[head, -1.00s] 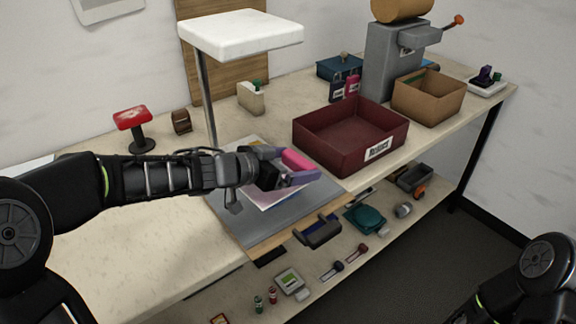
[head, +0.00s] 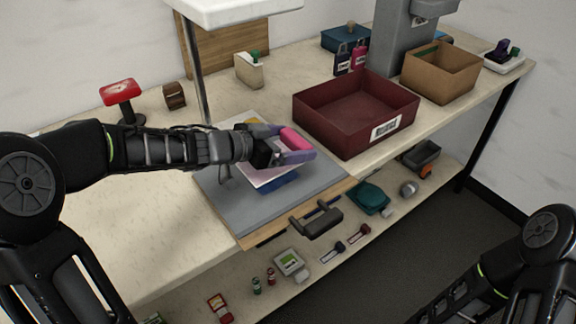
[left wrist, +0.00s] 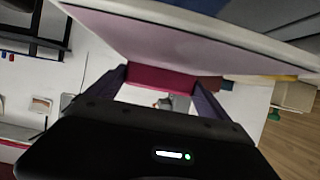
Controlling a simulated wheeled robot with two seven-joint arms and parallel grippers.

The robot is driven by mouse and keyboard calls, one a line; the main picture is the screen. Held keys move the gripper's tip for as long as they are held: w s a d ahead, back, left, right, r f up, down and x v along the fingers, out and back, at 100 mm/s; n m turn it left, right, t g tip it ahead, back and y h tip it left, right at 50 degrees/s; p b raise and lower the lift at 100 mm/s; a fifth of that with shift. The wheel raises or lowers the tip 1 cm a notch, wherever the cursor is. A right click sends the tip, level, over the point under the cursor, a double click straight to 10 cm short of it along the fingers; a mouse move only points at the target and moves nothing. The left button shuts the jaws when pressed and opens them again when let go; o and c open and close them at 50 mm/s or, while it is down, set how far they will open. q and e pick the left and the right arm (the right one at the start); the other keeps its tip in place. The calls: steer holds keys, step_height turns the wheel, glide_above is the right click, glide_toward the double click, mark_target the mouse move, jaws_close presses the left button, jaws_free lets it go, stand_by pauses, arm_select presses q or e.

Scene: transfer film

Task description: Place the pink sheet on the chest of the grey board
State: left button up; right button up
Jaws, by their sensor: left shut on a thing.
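My left gripper (head: 288,147), with purple fingers, is shut on the magenta grip of the pink sheet (head: 292,138). The pale pink sheet (head: 268,176) is below the fingers, over the grey board (head: 245,208) on the bench. A blue patch (head: 281,184) shows just under the sheet's front edge. In the left wrist view the sheet (left wrist: 190,40) spans the top, and its magenta grip (left wrist: 160,78) sits between the two fingers. The sheet appears raised off the board; the gap is hard to judge. My right arm is at lower right, its gripper out of frame.
A dark red box (head: 345,142) stands right of the board, close to the gripper. A white-topped stand (head: 233,10) rises behind. A black handle (head: 316,220) is at the board's front edge. The bench (head: 150,215) is clear at left. Several items lie on the lower shelf.

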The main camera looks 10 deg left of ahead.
arm_select(q)
steer(key=shift+f, duration=0.25)
steer(key=shift+f+b, duration=0.9)
steer(key=shift+f, duration=1.5)
steer(key=shift+f, duration=0.15)
steer(key=o, duration=1.1)
steer(key=shift+c, duration=0.2)
